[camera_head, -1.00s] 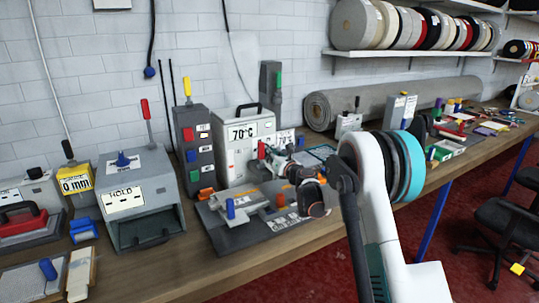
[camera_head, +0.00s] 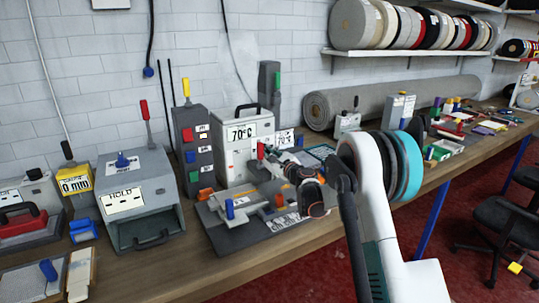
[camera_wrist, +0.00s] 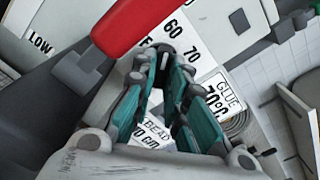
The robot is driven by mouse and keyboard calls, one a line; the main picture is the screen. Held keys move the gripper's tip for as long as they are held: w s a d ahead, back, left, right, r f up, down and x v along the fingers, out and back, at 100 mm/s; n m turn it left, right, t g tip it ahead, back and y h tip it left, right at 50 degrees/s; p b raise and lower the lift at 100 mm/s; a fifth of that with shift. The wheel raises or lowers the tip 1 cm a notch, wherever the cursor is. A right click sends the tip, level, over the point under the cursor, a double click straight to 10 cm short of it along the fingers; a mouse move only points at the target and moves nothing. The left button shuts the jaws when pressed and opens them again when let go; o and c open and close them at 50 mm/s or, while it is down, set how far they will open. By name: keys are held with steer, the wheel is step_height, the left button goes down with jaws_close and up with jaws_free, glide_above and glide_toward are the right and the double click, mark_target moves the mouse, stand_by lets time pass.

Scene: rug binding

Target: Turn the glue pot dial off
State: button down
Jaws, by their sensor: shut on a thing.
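The glue pot (camera_head: 232,160) is a pale box with a black top handle and a 70°C sign, against the back wall. My gripper (camera_head: 270,153) is at its right front side. In the wrist view its teal fingers (camera_wrist: 163,72) are close together at a scale plate (camera_wrist: 196,50) marked 60 and 70, with LOW further left. They are shut on the dial, which the fingertips mostly hide. A GLUE 70°C label (camera_wrist: 222,92) is right of the fingers. A red handle (camera_wrist: 118,28) stands close on their left.
A grey base plate (camera_head: 238,238) with a blue peg lies below my arm. A dark column with coloured buttons (camera_head: 195,150) stands left of the pot. A grey HOLD machine (camera_head: 140,195) is further left. A rolled grey rug (camera_head: 400,98) lies behind on the right.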

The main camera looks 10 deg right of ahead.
steer(key=n, duration=0.5)
steer(key=shift+n, duration=0.3)
steer(key=n, duration=0.4)
steer(key=shift+r+n, duration=0.15)
steer(key=shift+n, duration=0.25)
steer(key=c, duration=1.9)
jaws_free()
steer(key=shift+s+d, duration=0.1)
steer(key=v, duration=1.2)
